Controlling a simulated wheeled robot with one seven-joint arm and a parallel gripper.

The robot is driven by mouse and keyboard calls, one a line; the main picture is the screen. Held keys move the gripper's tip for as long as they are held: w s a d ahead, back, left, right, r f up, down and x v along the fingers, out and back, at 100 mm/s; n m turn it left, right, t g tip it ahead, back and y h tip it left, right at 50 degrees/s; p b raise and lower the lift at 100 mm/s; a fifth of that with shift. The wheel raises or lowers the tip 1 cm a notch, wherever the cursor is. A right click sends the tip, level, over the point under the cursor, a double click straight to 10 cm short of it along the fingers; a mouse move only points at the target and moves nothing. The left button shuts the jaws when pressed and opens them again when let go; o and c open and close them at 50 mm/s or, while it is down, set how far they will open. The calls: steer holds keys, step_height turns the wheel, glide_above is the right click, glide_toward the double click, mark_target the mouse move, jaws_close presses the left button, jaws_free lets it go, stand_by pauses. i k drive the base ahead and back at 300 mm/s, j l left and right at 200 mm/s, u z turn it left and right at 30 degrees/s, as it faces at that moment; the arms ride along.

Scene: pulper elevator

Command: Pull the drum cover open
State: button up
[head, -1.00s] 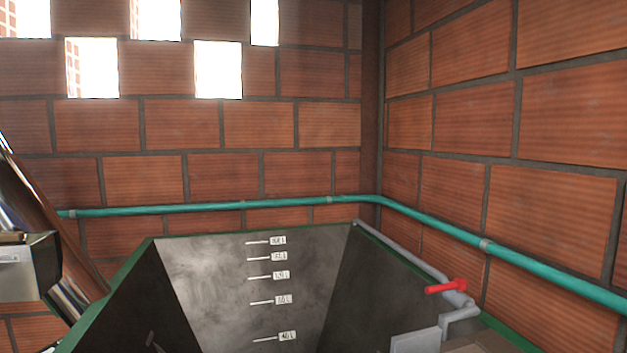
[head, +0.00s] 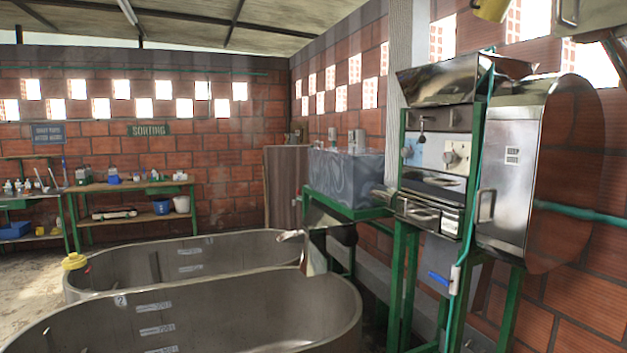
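What looks like the drum cover (head: 512,165) is a shiny curved metal sheet on the right side of the green-framed pulping machine (head: 440,160). It carries a small label and a vertical handle (head: 486,206) on its left edge. The cover appears closed against the machine, though its far side is hard to make out. My gripper is not in view.
Two large metal tanks (head: 190,262) fill the lower left and middle. Shelves (head: 130,190) line the back wall.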

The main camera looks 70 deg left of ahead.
mark_target(451, 189)
steer(key=u, duration=1.4)
steer(key=i+j, duration=0.1)
steer(key=i, duration=0.65)
steer(key=i+j+z, duration=0.1)
steer(key=i, duration=0.65)
steer(key=i+j, duration=0.2)
steer(key=i, duration=0.55)
